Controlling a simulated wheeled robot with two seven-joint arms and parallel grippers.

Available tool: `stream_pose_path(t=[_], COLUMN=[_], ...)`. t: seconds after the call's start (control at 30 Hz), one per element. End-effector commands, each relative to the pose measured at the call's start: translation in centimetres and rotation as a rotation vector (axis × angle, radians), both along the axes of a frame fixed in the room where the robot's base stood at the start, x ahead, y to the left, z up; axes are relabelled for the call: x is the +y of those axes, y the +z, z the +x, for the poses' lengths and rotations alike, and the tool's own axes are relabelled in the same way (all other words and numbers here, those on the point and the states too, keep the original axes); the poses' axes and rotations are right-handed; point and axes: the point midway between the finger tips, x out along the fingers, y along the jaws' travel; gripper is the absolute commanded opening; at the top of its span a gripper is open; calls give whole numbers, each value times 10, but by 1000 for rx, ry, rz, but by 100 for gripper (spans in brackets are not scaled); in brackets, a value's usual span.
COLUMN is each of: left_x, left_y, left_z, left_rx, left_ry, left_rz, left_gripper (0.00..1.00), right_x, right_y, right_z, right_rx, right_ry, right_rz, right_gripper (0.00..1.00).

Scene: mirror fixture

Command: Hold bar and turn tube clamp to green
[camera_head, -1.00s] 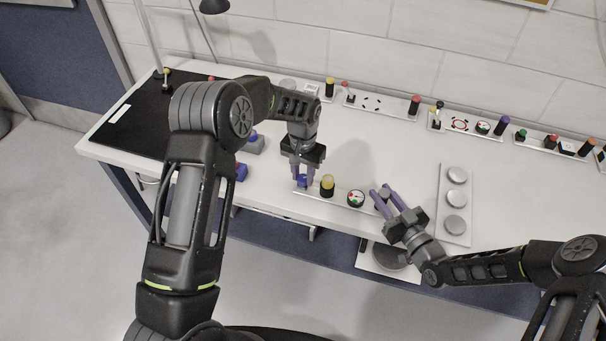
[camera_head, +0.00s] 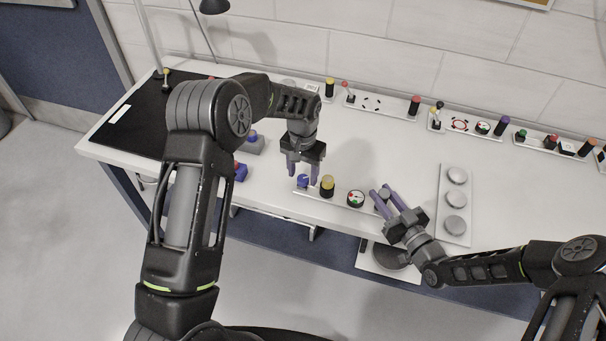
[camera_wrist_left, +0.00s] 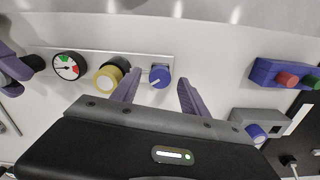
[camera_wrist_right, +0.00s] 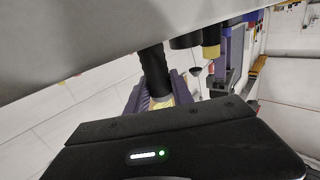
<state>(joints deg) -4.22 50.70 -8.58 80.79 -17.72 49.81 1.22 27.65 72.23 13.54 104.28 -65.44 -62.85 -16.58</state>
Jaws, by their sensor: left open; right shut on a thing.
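A narrow plate (camera_wrist_left: 87,52) near the table's front edge bears a blue knob (camera_head: 303,181) with a white mark, a yellow-topped black knob (camera_head: 327,186) and a dial (camera_head: 356,198) with red and green parts. In the left wrist view the blue knob (camera_wrist_left: 160,76) lies between my open left fingers, apart from them; the dial (camera_wrist_left: 68,66) is further left, its needle too small to read surely. My left gripper (camera_head: 303,170) is empty. My right gripper (camera_head: 380,193) is shut on a black bar (camera_wrist_right: 153,68) at the plate's other end. I cannot tell which part is the tube clamp.
A plate with grey discs (camera_head: 456,198) lies right of my right gripper. Blue-and-grey boxes (camera_head: 250,146) stand left of my left gripper. A black mat (camera_head: 140,120) covers the left of the table. Fixtures with knobs (camera_head: 385,103) line the wall.

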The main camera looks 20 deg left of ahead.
Motion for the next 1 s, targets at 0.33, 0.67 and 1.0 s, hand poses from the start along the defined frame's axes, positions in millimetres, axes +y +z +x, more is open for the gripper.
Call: stream_pose_path(t=[0.33,0.67,1.0], left_x=[0,0,0], left_y=[66,109,110], left_z=[1,0,0], left_rx=[-5,-2,-1], left_ry=[0,0,0], left_rz=[-2,-1,-1], left_gripper=[52,52,52], right_x=[0,0,0], right_y=[0,0,0], right_z=[0,0,0], right_rx=[0,0,0], right_ry=[0,0,0], right_rz=[0,0,0], right_gripper=[0,0,0])
